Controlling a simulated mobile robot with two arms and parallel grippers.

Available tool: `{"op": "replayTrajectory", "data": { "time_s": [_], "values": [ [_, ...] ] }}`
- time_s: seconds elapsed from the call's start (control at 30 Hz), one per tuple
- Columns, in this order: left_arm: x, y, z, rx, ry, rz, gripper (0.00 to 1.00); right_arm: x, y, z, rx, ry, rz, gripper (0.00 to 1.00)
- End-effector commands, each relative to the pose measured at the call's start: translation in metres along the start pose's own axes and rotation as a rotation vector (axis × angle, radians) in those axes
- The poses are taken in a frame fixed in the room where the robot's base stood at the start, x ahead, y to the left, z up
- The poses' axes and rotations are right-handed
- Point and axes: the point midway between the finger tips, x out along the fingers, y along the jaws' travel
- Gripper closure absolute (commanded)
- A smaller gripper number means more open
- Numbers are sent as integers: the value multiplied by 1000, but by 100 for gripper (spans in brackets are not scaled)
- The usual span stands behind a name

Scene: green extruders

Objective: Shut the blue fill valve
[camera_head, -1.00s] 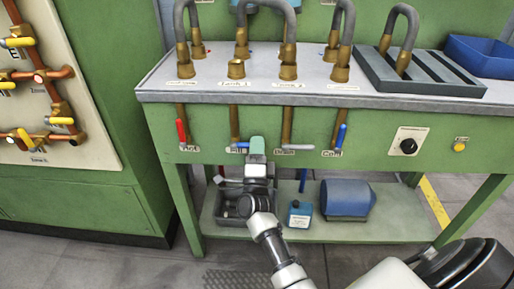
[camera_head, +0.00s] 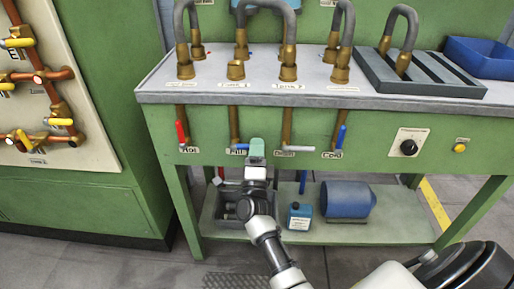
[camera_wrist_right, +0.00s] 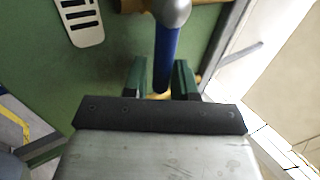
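The fill valve is on the green front panel in the head view, on the second pipe from the left. Its blue lever (camera_head: 241,146) lies sideways near the Fill label, partly hidden by my right gripper (camera_head: 257,148). In the right wrist view the blue lever (camera_wrist_right: 167,58) hangs from a grey round hub. It lies between the two green fingers of my right gripper (camera_wrist_right: 160,80), with a visible gap at each side. The fingers are open. My left gripper is not in view.
The red Hot lever (camera_head: 181,132), the pale Drain lever (camera_head: 295,148) and the blue Cold lever (camera_head: 340,137) are along the same panel. The bench top (camera_head: 215,90) overhangs above. A grey bin (camera_head: 208,222), a blue bottle (camera_head: 299,217) and a blue cylinder (camera_head: 347,199) are on the shelf below.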

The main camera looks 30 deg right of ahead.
Motion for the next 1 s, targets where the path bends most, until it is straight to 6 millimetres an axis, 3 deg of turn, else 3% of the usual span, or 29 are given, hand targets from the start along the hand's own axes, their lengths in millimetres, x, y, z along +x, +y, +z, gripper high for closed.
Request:
{"op": "replayTrajectory", "data": {
  "time_s": [0.17,0.4,0.6,1.0],
  "values": [
    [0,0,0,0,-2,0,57,-24,1,0,0,-2,5,73],
    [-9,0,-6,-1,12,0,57,-73,2,0,0,-2,5,73],
    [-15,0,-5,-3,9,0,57,-100,1,0,1,-1,4,73],
    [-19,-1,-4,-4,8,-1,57,-107,0,0,1,0,2,73]
  ]
}}
